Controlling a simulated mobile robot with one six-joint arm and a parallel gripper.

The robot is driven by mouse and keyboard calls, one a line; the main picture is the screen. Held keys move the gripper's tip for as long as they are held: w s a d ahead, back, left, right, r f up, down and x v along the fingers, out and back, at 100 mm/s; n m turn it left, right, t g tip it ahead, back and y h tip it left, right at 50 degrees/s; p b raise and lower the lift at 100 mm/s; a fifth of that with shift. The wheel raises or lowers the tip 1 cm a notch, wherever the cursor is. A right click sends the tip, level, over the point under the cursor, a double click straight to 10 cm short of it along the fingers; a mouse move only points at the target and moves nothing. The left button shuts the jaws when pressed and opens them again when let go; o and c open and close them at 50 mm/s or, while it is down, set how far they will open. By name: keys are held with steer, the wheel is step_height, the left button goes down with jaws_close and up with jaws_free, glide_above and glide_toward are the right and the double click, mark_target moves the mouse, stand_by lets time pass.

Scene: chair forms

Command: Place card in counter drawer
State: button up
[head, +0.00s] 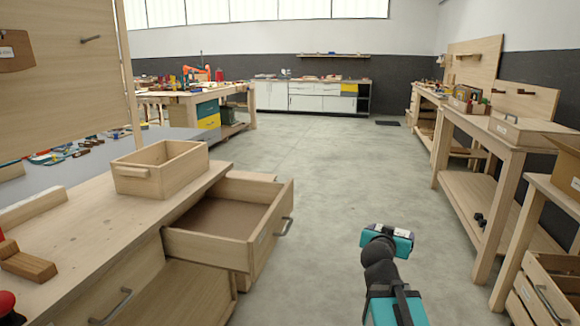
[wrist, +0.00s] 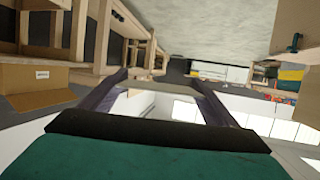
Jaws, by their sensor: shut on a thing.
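My gripper (wrist: 158,90) shows in the wrist view with its two dark fingers apart and a thin, pale, flat piece, seemingly the card (wrist: 145,87), spanning between their tips. In the head view my teal and black arm reaches out at the lower right, and the fingers and the card are hidden behind it. The counter drawer (head: 262,243) stands pulled out of the wooden counter (head: 130,215) at the left. Its inside looks empty, with a brown bottom. My gripper is to the right of the drawer, over the open floor, apart from it.
A wooden box (head: 160,170) stands on the counter just behind the drawer. A second bench (head: 480,130) runs along the right wall, with a pulled-out drawer (head: 545,290) near the lower right. The grey floor (head: 320,170) between them is clear.

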steer(key=shift+w+a+r+n+t+y, duration=0.5)
steer(key=shift+w+a+r+n+y, duration=0.75)
steer(key=shift+a, duration=2.3)
steer(key=shift+w+a+r+n+t+y, duration=0.5)
steer(key=shift+a+n+y, duration=1.45)
steer(key=shift+a, duration=1.55)
step_height(320, 180, up, 21)
steer(key=p, duration=2.1)
steer(key=shift+w+f+m+y, duration=0.15)
steer(key=shift+f+m+y, duration=0.05)
steer(key=shift+m+y, duration=0.1)
